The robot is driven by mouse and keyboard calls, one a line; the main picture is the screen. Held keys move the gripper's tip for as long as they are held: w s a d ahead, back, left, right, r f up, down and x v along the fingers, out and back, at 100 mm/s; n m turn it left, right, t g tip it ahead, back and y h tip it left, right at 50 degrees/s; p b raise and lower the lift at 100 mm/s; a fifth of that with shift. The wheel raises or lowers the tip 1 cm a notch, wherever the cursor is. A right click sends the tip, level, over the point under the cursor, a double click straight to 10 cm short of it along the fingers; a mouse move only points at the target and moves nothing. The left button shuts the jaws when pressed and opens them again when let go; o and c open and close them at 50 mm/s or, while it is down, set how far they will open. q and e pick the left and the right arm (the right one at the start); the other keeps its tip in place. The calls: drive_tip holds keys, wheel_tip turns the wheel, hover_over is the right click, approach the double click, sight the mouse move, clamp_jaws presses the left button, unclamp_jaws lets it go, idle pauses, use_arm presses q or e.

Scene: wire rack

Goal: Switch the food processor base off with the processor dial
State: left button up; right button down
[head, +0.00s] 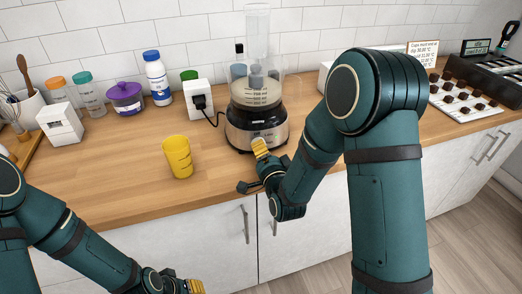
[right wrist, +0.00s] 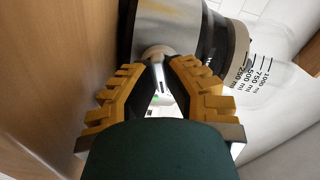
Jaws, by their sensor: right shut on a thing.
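The food processor base (head: 240,137), black with a metallic front, stands on the wooden counter under its clear bowl (head: 256,92). In the right wrist view its metal front (right wrist: 165,22) is close ahead. The round, pale processor dial (right wrist: 157,52) sits on that front, between my right fingertips. My right gripper (head: 259,148) is at the front of the base, its yellow fingers (right wrist: 159,61) shut on the dial. In the head view the gripper hides the dial. My left gripper (head: 193,286) is low at the bottom edge, away from the base; its fingers are partly cut off.
A yellow cup (head: 178,157) stands left of the base. Behind it are a white socket box (head: 199,100) with a black plug, a white bottle (head: 157,79) and a purple pot (head: 126,98). A tray of chocolates (head: 463,98) lies at the right.

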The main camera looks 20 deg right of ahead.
sight(261, 121)
drive_tip(key=n, duration=0.6)
drive_tip(key=shift+w+n, duration=0.1)
drive_tip(key=shift+n, duration=0.3)
drive_tip(key=n, duration=0.6)
drive_tip(key=shift+d+n, duration=0.1)
drive_tip(key=shift+n, duration=0.3)
drive_tip(key=c, duration=1)
unclamp_jaws()
wheel_tip(261, 121, up, 10)
